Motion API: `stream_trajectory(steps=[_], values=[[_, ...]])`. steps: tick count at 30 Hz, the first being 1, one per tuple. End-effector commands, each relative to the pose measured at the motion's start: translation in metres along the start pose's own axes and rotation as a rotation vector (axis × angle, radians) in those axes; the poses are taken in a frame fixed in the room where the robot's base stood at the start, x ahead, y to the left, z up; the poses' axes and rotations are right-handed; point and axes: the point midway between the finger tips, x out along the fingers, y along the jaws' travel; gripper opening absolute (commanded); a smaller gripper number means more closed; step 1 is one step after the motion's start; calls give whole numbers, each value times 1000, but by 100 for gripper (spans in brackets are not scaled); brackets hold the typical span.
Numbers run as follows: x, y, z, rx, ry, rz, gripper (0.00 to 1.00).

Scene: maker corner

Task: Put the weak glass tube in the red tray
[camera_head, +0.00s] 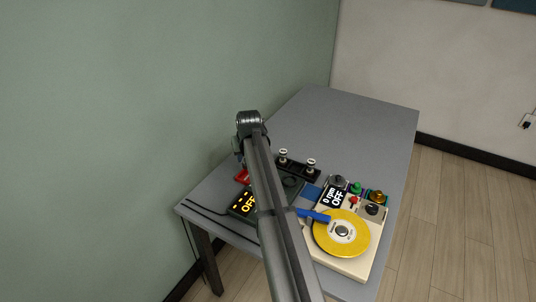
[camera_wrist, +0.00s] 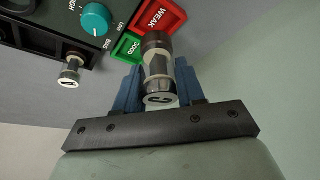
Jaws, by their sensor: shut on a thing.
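In the wrist view, my gripper (camera_wrist: 158,84) is shut on a glass tube (camera_wrist: 157,65), with one blue finger on each side. The tube has a shiny metallic end towards the camera and a dark end away from it. The red tray (camera_wrist: 172,20), marked WEAK, lies just beyond the tube's dark end, which overlaps its edge in the picture; I cannot tell whether they touch.
A green tray (camera_wrist: 126,48) adjoins the red one. A dark panel (camera_wrist: 35,35) with a teal knob is beside them. Two other tubes (camera_head: 283,156) (camera_head: 311,165) stand in a black holder. A yellow-disc machine (camera_head: 329,240) sits at the front right. The far table (camera_head: 350,115) is clear.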

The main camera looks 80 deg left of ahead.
Motion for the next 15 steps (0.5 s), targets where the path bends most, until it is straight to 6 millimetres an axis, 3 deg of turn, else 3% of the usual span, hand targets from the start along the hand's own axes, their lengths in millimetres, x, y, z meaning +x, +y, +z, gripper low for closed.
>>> stream_trajectory(steps=[2, 15], values=[[4, 0, -16, -60, 1, -25, 8], [6, -2, -14, -176, 2, -72, 8]])
